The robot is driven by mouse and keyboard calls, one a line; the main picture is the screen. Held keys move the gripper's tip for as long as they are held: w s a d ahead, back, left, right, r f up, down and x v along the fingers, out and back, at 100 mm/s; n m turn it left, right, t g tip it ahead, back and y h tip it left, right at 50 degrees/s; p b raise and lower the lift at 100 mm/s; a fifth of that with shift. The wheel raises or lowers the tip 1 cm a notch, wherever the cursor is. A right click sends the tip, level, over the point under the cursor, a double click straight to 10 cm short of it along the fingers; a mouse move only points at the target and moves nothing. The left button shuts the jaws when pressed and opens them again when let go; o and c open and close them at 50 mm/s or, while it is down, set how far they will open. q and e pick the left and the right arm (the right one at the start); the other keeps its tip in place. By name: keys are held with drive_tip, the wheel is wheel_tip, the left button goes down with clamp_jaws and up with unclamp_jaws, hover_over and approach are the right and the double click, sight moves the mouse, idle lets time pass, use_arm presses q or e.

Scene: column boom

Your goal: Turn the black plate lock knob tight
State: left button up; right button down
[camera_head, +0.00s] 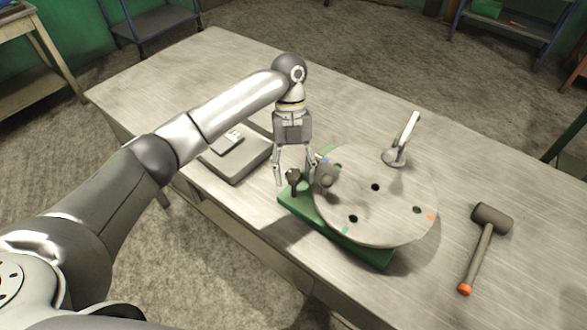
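The black plate lock knob (293,175) stands on a short stem at the near left edge of the green base (362,246). A round grey plate (385,215) with several dark holes lies on that base, beside the knob. My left gripper (295,181) points down with its fingers spread. The knob shows between the fingertips, with a visible gap on the left side; whether the right fingertip touches it I cannot tell. A grey rounded part (327,174) sits at the plate's left edge, close to the right finger. My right gripper is not in view.
A grey box (234,160) with a small light piece on top sits left of the gripper. A silver lever (403,140) stands behind the plate. A mallet (485,240) with an orange handle end lies at right. The table's far part is clear.

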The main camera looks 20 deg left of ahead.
use_arm(q)
drive_tip(key=v, duration=1.2)
idle(0.5)
